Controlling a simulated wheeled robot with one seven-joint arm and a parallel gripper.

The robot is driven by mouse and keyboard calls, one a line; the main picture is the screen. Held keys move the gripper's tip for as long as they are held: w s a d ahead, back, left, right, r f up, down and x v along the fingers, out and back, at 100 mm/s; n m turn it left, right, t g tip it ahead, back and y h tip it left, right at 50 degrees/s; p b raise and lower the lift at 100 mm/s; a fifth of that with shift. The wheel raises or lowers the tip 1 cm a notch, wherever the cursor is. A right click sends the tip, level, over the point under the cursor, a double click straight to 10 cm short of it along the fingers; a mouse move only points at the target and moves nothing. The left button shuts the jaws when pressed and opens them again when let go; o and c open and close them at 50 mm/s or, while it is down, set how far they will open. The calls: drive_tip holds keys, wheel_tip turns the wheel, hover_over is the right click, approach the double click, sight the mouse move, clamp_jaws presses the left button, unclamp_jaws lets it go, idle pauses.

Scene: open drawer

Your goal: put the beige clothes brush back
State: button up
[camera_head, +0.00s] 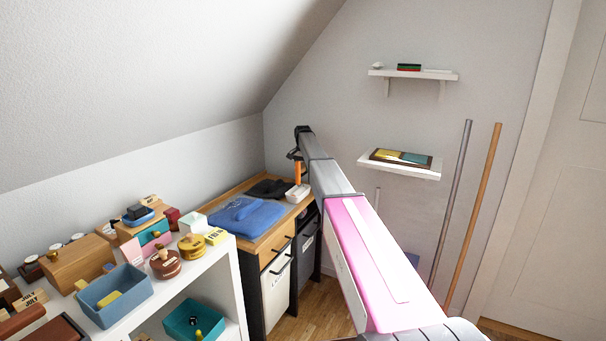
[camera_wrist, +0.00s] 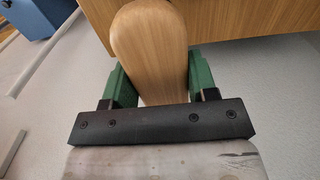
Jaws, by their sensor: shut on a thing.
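The beige clothes brush (camera_wrist: 150,45) shows in the wrist view as a light wooden piece with a rounded end. It is between the two green fingers of my gripper (camera_wrist: 152,82), which is shut on it. Bristles do not show. In the head view my gripper (camera_head: 297,155) is at the far end of my arm, above the back right of the wooden desk top (camera_head: 262,243). An orange-brown upright piece (camera_head: 297,172) below it seems to be the brush. A wooden drawer front (camera_head: 276,251) shows under the desk top; whether any drawer is open cannot be told.
A folded blue cloth (camera_head: 245,216), a dark cloth (camera_head: 268,188) and a white box (camera_head: 298,193) lie on the desk. A crowded white shelf unit (camera_head: 222,268) stands at front left. Two wall shelves and two leaning poles (camera_head: 474,215) are at right.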

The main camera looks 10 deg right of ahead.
sight(303, 174)
drive_tip(key=shift+f, duration=1.55)
drive_tip(key=shift+f, duration=0.6)
drive_tip(key=o, duration=0.8)
wheel_tip(303, 174, up, 13)
drive_tip(key=shift+s+a+r, duration=0.1)
drive_tip(key=shift+r, duration=0.05)
